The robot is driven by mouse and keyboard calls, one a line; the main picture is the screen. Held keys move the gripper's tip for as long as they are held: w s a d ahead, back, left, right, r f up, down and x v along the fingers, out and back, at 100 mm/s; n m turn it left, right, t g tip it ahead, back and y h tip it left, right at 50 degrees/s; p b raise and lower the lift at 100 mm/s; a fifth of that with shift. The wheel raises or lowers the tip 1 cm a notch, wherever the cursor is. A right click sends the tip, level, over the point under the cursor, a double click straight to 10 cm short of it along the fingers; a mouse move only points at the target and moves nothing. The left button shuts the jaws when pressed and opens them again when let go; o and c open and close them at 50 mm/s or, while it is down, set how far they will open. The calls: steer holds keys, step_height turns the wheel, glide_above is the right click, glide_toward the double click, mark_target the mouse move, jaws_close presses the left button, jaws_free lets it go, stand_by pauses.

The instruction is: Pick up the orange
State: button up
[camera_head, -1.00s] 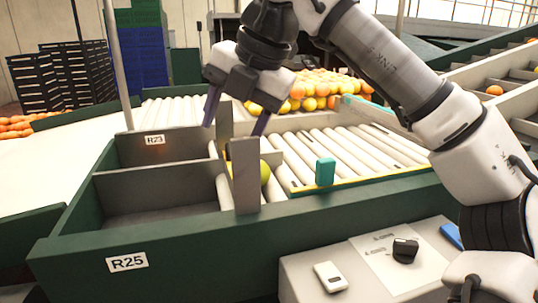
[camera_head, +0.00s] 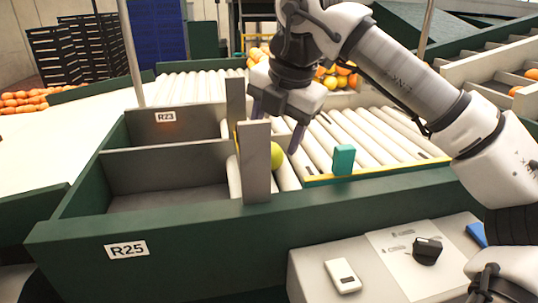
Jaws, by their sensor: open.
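A yellow-green round fruit (camera_head: 277,156) sits on the rollers just behind a grey upright divider plate (camera_head: 256,165), which hides its left part. My gripper (camera_head: 273,134) is above and around the fruit's position, pointing down. Its dark fingers are spread; the right fingertip shows to the right of the fruit, and the left finger is partly hidden behind the plates. I cannot tell whether a finger touches the fruit. Several oranges and yellow fruits (camera_head: 338,78) lie in a pile at the back, behind my gripper.
A second grey plate (camera_head: 235,104) stands close to the left of my gripper. Green-walled bins marked R23 (camera_head: 166,117) and R25 (camera_head: 127,249) look empty. A teal block (camera_head: 344,160) stands on the yellow edge at right. A white device (camera_head: 343,276) and black knob (camera_head: 427,251) are in front.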

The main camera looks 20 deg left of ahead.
mark_target(272, 146)
steer(key=x, duration=0.4)
steer(key=shift+a+f+p, duration=0.1)
steer(key=shift+f+p, duration=0.1)
steer(key=shift+p, duration=0.1)
steer(key=c, duration=0.8)
